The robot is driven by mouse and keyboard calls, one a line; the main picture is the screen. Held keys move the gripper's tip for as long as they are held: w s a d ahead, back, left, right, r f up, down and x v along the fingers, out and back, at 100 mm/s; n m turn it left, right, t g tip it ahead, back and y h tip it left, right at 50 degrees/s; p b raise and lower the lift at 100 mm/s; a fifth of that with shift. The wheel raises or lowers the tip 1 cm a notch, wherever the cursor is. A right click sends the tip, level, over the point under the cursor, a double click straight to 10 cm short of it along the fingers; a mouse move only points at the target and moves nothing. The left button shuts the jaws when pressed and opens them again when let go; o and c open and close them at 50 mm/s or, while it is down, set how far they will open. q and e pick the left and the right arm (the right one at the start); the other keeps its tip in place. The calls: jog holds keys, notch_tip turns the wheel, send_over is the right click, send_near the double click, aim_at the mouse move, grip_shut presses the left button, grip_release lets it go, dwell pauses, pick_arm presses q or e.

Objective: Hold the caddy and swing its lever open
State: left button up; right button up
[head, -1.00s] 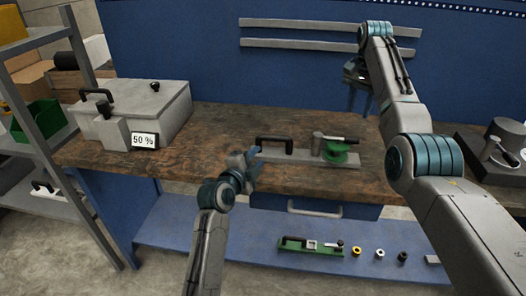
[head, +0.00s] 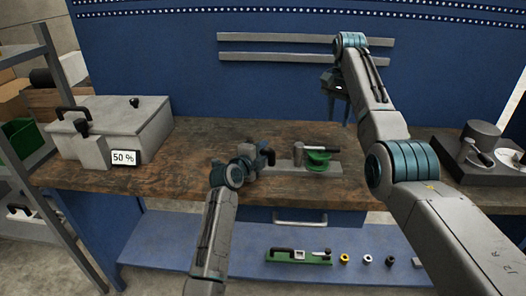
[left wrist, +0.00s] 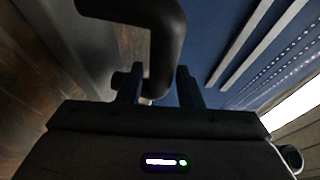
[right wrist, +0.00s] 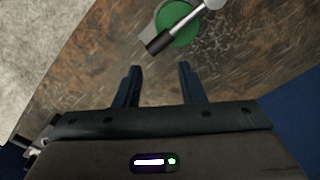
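The caddy is a grey plate (head: 298,171) on the workbench, with a black handle (head: 268,154) at its left and a green disc (head: 317,160) at its right. A lever (head: 320,149) with a black grip lies across the disc. My left gripper (head: 256,160) is at the handle and partly hides it. In the left wrist view the handle (left wrist: 166,40) reaches down between the open left fingers (left wrist: 160,88). My right gripper (head: 339,108) is open and empty above and behind the disc. The right wrist view shows the lever's black grip (right wrist: 158,41) beyond the fingers (right wrist: 160,85).
A grey box (head: 125,124) with a "50 %" label (head: 124,158) stands at the bench's left. A round-topped grey device (head: 480,140) is at the right. A lower blue shelf (head: 200,245) holds a green tray (head: 298,258) and small parts. The bench behind the caddy is clear.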

pick_arm(q)
jog(key=shift+w+d+f, duration=0.1)
jog(key=shift+w+d, duration=0.1)
jog(key=shift+w, duration=0.25)
grip_shut()
pick_arm(e)
jog(key=shift+w+n, duration=0.1)
jog(key=shift+n, duration=0.2)
jog(key=c, duration=0.8)
jog(key=n+t, duration=0.1)
jog(key=w+n+t, duration=0.1)
jog(key=n, duration=0.1)
jog(key=shift+w+r+n, duration=0.15)
jog(key=shift+r+n, duration=0.05)
jog(key=shift+n, duration=0.1)
jog(key=n+t, duration=0.1)
jog(key=r+n+t, duration=0.1)
jog(key=n, duration=0.1)
jog(key=shift+w, duration=0.3)
